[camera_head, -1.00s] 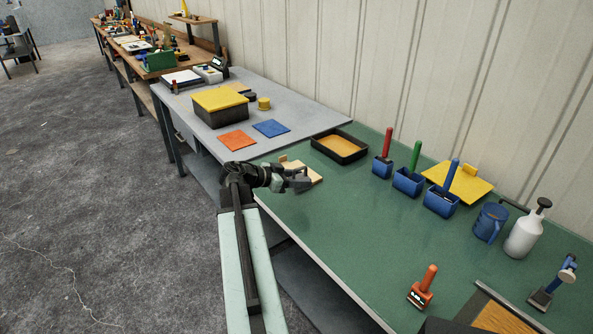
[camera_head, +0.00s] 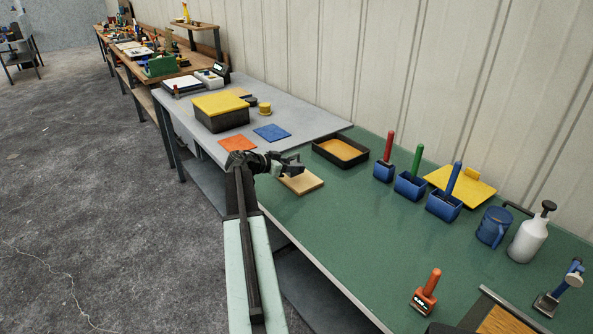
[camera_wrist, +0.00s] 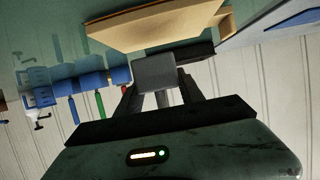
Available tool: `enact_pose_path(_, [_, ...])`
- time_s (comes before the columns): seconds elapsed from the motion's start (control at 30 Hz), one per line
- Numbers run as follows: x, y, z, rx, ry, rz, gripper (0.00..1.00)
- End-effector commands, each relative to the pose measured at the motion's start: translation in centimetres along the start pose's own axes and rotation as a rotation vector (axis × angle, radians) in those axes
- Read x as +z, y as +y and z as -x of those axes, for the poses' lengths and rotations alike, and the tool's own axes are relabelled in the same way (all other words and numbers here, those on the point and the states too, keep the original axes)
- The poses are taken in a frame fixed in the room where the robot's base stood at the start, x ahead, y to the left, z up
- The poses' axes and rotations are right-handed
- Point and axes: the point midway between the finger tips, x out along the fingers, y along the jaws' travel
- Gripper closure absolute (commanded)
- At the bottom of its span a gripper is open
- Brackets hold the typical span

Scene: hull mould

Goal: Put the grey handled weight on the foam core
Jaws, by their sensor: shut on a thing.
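My gripper (camera_head: 292,167) is shut on a grey block, the handled weight (camera_wrist: 156,72), which shows between the two fingers in the wrist view. A flat tan slab (camera_head: 305,183), which looks like the foam core, lies on the green table just beside and below my gripper. The slab (camera_wrist: 150,27) also shows in the wrist view, past the weight, with a raised ledge at one end. The weight appears held above the table, apart from the slab; the exact gap cannot be told.
A black tray with orange filling (camera_head: 341,151) stands behind the slab. Blue holders with red, green and blue handles (camera_head: 411,184), a yellow board (camera_head: 460,184), a blue mug (camera_head: 493,226) and a white bottle (camera_head: 528,239) stand right. The middle of the green table is clear.

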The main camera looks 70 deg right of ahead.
Motion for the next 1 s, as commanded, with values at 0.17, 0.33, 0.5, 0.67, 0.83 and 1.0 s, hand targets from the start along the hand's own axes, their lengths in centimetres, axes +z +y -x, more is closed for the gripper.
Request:
enact_pose_path(0.17, [-0.6, -1.7, -2.0, 0.001, 0.003, 0.001, 1.00])
enact_pose_path(0.33, [-0.7, -1.8, -2.2, 0.001, 0.003, 0.001, 1.00])
enact_pose_path(0.5, [-0.9, -2.4, -3.0, 0.002, 0.003, 0.000, 1.00])
enact_pose_path(0.67, [0.8, -2.6, -4.0, 0.001, 0.003, 0.000, 1.00])
enact_pose_path(0.83, [2.5, -2.5, -4.7, 0.001, 0.003, 0.000, 1.00])
enact_pose_path(1.0, [2.2, -2.5, -4.6, 0.002, 0.003, 0.000, 1.00])
